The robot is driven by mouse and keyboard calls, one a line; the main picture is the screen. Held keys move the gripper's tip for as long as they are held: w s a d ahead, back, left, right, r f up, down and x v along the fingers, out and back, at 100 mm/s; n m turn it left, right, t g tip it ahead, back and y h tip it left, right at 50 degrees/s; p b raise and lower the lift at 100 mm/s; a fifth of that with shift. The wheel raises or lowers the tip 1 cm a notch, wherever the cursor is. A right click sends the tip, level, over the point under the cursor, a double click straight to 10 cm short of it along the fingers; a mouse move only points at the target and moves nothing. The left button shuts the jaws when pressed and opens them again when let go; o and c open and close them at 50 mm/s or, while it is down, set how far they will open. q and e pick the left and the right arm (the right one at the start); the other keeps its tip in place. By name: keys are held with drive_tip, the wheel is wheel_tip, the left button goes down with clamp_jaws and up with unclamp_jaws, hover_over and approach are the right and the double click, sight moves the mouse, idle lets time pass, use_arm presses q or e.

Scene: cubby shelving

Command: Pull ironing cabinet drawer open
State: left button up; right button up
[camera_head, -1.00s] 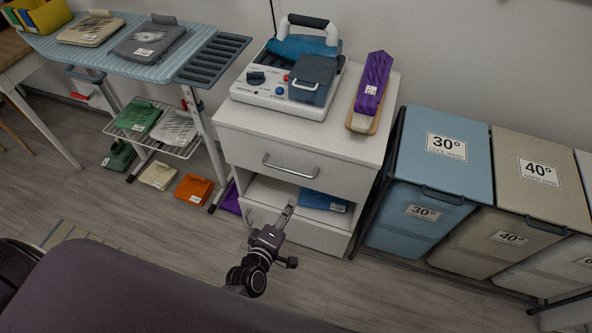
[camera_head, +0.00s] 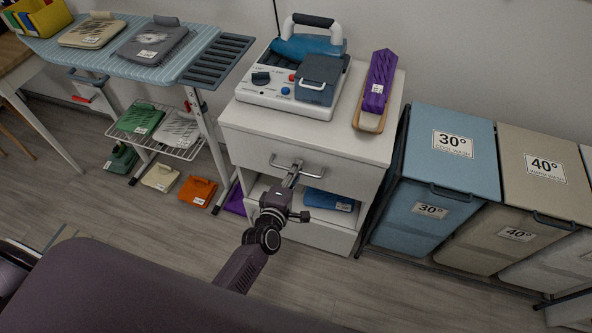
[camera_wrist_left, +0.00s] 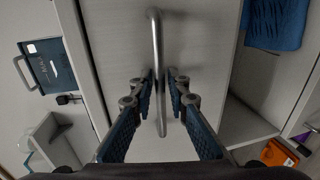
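The white ironing cabinet (camera_head: 318,138) has an upper drawer (camera_head: 257,158) with a silver bar handle (camera_head: 275,163); the drawer looks closed. My left gripper (camera_head: 292,174) is at this handle, in front of the drawer. In the left wrist view the handle (camera_wrist_left: 154,30) runs between the two fingers of my left gripper (camera_wrist_left: 162,80). The fingers are open, one on each side of the bar, with small gaps beside it. In the head view my gripper hides part of the handle. My right gripper is not in view.
Below the drawer is an open niche with a folded blue cloth (camera_head: 328,200). A steam iron station (camera_head: 294,83) and a purple iron board piece (camera_head: 377,85) stand on top. Blue (camera_head: 444,150) and beige hampers stand right; an ironing board (camera_head: 100,45) stands left.

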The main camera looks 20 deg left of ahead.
use_arm(q)
clamp_jaws()
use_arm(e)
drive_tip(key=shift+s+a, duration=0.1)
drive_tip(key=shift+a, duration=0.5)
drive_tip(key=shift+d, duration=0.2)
use_arm(q)
drive_tip(key=shift+s, duration=0.15)
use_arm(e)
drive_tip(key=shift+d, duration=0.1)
